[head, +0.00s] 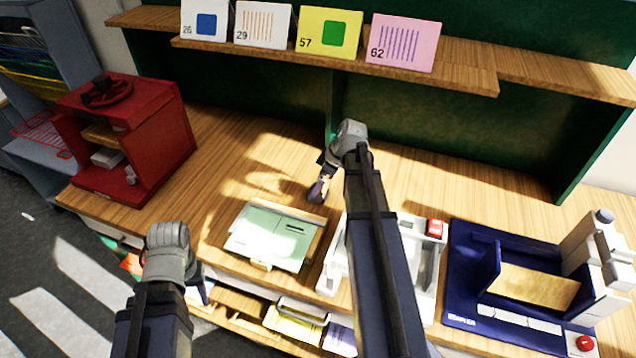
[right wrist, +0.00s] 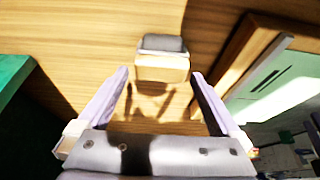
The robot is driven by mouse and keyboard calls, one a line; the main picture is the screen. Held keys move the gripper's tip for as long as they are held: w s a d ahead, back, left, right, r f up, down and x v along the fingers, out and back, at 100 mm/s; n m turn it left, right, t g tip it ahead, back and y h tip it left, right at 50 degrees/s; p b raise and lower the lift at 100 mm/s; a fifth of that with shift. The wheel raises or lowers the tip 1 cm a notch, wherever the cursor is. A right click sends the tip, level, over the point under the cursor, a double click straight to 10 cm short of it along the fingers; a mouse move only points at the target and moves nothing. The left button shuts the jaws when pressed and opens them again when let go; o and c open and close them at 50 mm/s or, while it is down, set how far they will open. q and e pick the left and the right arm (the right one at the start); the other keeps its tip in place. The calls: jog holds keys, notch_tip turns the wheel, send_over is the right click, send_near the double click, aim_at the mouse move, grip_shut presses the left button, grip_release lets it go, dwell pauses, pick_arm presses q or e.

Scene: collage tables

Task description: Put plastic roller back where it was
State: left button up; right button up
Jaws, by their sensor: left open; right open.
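In the right wrist view, a small block with a dark grey rounded top and a pale wood-coloured front (right wrist: 162,62) sits on the wooden table; it may be the plastic roller, but I cannot tell for sure. My right gripper (right wrist: 160,85) is open, with its two lilac fingers on either side of the near end of this block, empty. In the head view my right gripper (head: 319,188) is low over the table's middle, and its arm hides part of the scene. My left gripper (head: 170,250) is open at the table's front left edge, its fingers mostly hidden.
A mint-green board (head: 272,238) lies just in front of my right gripper. A white tray (head: 333,268) and a blue machine (head: 470,262) stand to the right. A red cabinet (head: 160,125) stands at the left. Numbered cards (head: 330,32) line the shelf (head: 330,68) above.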

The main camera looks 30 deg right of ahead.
jog(key=p+v, duration=1)
jog(key=v, duration=0.1)
jog(key=shift+r, duration=0.25)
jog(key=s+a+m+g+h, duration=0.1)
jog(key=s+a, duration=0.3)
jog(key=a, duration=0.7)
jog(key=s+a+f+m+g+h, duration=0.1)
jog(key=s+a, duration=0.3)
jog(key=a, duration=0.7)
jog(key=s+a+m+g+h, duration=0.1)
jog(key=s+a, duration=0.3)
jog(key=a, duration=0.7)
jog(key=shift+s+a+f+m+g+h, duration=0.3)
jog(key=shift+s+f+m+g+h, duration=0.1)
jog(key=shift+m+h, duration=0.25)
jog(key=shift+d, duration=0.1)
